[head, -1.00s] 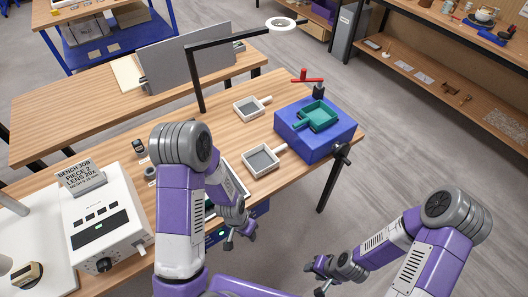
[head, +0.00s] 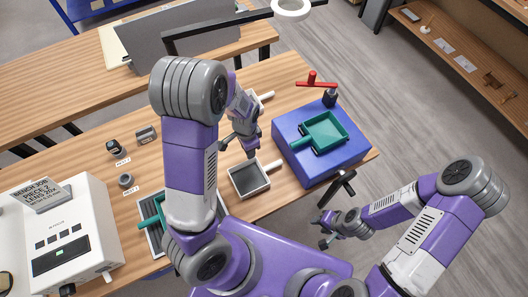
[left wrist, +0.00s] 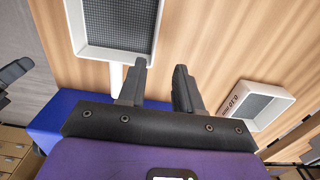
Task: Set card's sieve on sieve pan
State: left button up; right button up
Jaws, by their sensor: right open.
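A white-framed sieve with a grey mesh (head: 249,179) lies on the wooden table, its white handle pointing right; it fills the top of the left wrist view (left wrist: 120,25). A teal square pan with a handle (head: 326,132) sits on a blue block (head: 345,165). My left gripper (head: 239,148) is open and empty above the table, between the sieves. My right gripper (head: 325,233) is open, off the table's front.
A white box (head: 60,235) carries the card (head: 48,195), reading bench job, piece 2, lens 20x. A tray (head: 150,230) with a teal item is partly hidden by my left arm. A red-handled clamp (head: 315,83) stands behind the block. Small dark jars stand left.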

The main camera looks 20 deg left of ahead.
aim_at(246, 162)
pick_arm(q)
jog(key=shift+w+f, duration=0.2)
jog(key=shift+f, duration=0.15)
jog(key=shift+s+a+f, duration=0.1)
jog(key=shift+s+f, duration=1)
jog(key=shift+s, duration=0.05)
notch_tip(246, 162, down, 4)
jog(key=shift+f+b, duration=0.1)
jog(key=shift+b, duration=0.25)
jog(key=shift+c, duration=0.3)
grip_shut()
jog(key=shift+w, duration=0.1)
